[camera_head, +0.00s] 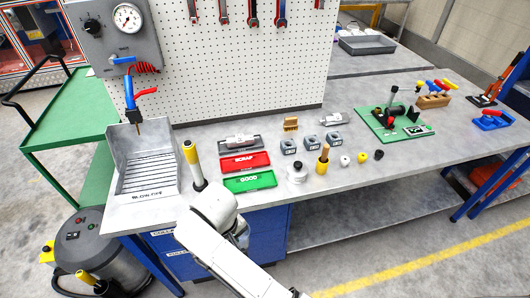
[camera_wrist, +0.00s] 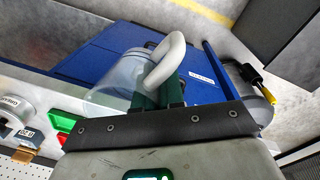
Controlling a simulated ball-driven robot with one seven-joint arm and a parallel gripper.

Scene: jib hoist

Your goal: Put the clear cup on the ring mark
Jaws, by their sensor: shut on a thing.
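The clear cup (camera_wrist: 118,78) shows in the wrist view, see-through, with a thick white handle (camera_wrist: 168,58). My gripper (camera_wrist: 160,92) is shut on the cup at its handle, with the green fingers against it. The cup appears tilted in this view, close to the bench's front edge and the blue drawer cabinet. In the head view my pale arm reaches to the bench front and hides the gripper and most or all of the cup. I cannot make out the ring mark in either view.
A metal tray with a grate (camera_head: 150,182) and a yellow-handled tool (camera_head: 192,160) stand left of my arm. The red SCRAP tray (camera_head: 245,162) and green GOOD tray (camera_head: 250,182) lie behind it. Several small parts stand to their right. The bench front at right is clear.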

